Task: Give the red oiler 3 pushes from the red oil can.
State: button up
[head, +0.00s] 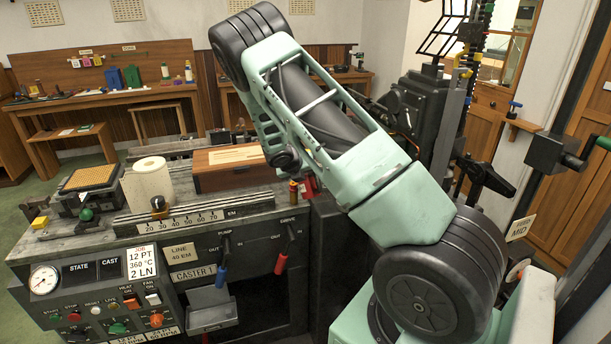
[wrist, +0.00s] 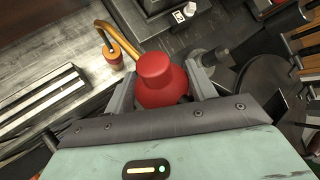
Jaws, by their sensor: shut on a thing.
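The red oil can (wrist: 155,70) sits between the two fingers of my gripper (wrist: 162,88) in the wrist view, and the gripper is shut on it. Its brass spout (wrist: 128,43) arches to the left and bends down. The spout's tip appears at or just above a small brass-coloured oiler with red on it (wrist: 114,58); I cannot tell whether they touch. In the head view a small red and brass oiler (head: 293,190) stands at the right end of the caster's top. My arm hides my gripper and most of the can there.
The caster's grey top holds a paper roll (head: 148,185), a wooden box (head: 228,167) and a numbered scale (head: 180,221). Levers with blue and red handles hang on its front. Dark machine parts (head: 415,110) rise behind my arm on the right.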

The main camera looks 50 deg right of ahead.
jog(key=shift+r, duration=0.15)
notch_tip(320, 180, up, 5)
jog(key=p, duration=0.4)
jog(key=shift+p, duration=0.4)
